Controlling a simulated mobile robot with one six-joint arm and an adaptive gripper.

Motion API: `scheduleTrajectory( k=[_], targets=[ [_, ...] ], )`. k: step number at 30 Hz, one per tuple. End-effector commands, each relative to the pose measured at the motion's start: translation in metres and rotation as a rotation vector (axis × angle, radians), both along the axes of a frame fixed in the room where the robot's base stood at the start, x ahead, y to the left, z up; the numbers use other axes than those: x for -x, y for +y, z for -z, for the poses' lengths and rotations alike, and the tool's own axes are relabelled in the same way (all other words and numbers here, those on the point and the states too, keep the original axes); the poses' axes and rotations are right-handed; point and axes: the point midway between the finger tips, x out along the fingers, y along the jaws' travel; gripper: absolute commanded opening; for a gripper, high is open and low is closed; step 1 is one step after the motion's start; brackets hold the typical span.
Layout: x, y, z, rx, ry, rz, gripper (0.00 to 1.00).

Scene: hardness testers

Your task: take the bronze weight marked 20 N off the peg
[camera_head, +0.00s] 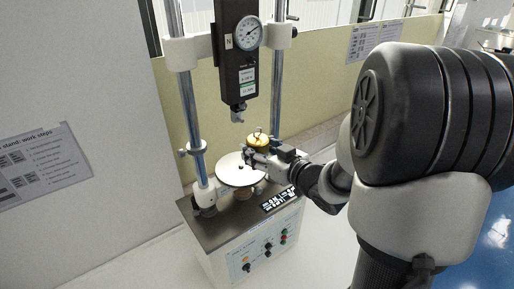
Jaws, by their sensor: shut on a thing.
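The bronze weight (258,140) is a small gold-coloured piece with a short knob on top, above the round white plate (228,172) of the test stand. My gripper (250,158) reaches in from the right and is shut on the weight. The fingers and the weight's lower part overlap, so the contact is hard to see. I cannot read the 20 N mark at this size. The peg is not clearly visible, and I cannot tell whether the weight is still around it.
The force gauge (239,60) with its round dial hangs above the plate, between two steel columns (188,105). The base cabinet (262,245) has knobs and buttons on its front. A printed work-steps sheet (42,168) is at the left. My arm fills the right side.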

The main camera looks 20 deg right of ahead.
Motion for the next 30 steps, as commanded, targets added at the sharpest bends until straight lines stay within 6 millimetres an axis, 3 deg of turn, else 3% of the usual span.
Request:
scheduleTrajectory(
  k=[1, 30],
  targets=[
    [0.0, -0.001, -0.006, 0.002, -0.016, 0.0, 0.0],
    [0.019, -0.004, -0.006, 0.002, -0.016, 0.0, 0.0]
  ],
)
